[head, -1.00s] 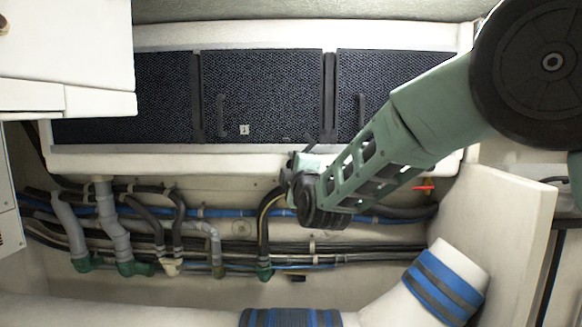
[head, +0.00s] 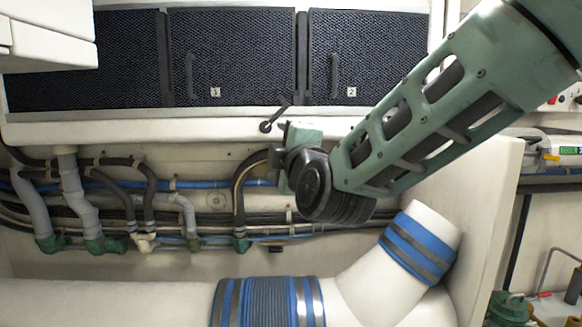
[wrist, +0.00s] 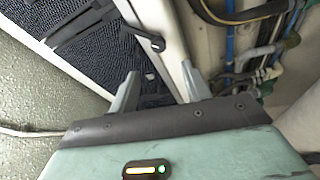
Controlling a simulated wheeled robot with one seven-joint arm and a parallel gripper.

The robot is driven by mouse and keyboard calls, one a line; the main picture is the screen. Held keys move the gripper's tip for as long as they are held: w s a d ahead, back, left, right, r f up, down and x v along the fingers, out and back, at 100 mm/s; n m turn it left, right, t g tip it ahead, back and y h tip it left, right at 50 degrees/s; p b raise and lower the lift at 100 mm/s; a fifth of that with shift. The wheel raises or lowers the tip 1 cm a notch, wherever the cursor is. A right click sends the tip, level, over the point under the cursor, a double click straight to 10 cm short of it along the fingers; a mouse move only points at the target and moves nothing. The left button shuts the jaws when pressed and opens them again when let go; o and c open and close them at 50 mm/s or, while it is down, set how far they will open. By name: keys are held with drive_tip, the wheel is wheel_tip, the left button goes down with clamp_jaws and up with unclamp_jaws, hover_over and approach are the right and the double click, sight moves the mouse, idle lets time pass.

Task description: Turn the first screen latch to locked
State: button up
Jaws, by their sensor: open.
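The first screen (head: 240,55) is a dark mesh panel marked 1, upright in a white frame. A dark lever with a round knob, which looks like its latch (head: 275,114), slants down-left across the frame below the screen's lower right corner. In the wrist view the latch (wrist: 148,38) shows ahead of the fingers. My gripper (wrist: 160,72) is open, with nothing between its pale fingers, and the latch knob is beyond the tips, apart from them. In the head view my wrist is just below and right of the latch, and the fingers cannot be made out.
A second screen (head: 385,50) marked 2 is at right, and another mesh panel (head: 80,65) at left. Hoses and pipes (head: 130,205) run below the white ledge (head: 130,130). A large white duct (head: 110,300) and a white partition (head: 460,190) lie below and right.

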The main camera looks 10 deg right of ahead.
drive_tip(key=shift+b+v, duration=0.5)
drive_tip(key=shift+v, duration=1.9)
drive_tip(key=shift+c, duration=0.3)
